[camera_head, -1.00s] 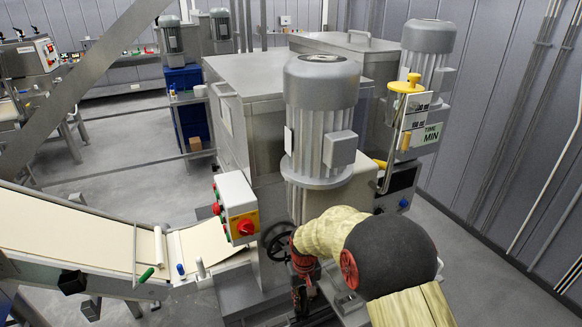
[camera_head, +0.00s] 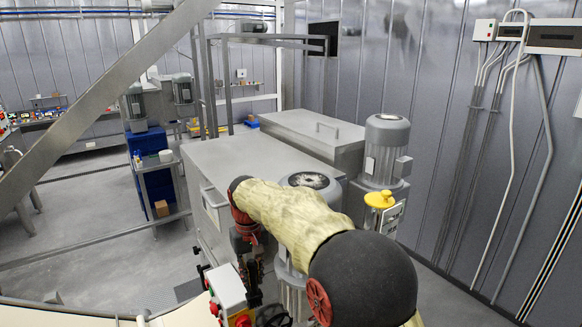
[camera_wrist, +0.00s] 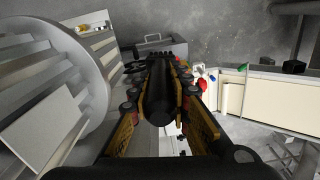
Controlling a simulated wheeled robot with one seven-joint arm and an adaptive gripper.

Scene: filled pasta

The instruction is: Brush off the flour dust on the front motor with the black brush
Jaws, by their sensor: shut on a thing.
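The front motor (camera_head: 308,181) is grey, and its round top shows a dark grille with whitish flour dust. In the head view my arm covers much of its body. In the wrist view the ribbed grey motor (camera_wrist: 65,85) fills the left side, beside my gripper. My gripper (camera_head: 249,262) hangs to the left of the motor, below its top, pointing down. In the wrist view its yellow-and-black fingers (camera_wrist: 160,78) are shut on a dark cylindrical thing, seemingly the black brush (camera_wrist: 160,103).
A large metal machine housing (camera_head: 235,158) lies behind the front motor. A control box with red buttons (camera_head: 228,292) is close below my gripper. The conveyor (camera_wrist: 273,98) shows at right in the wrist view.

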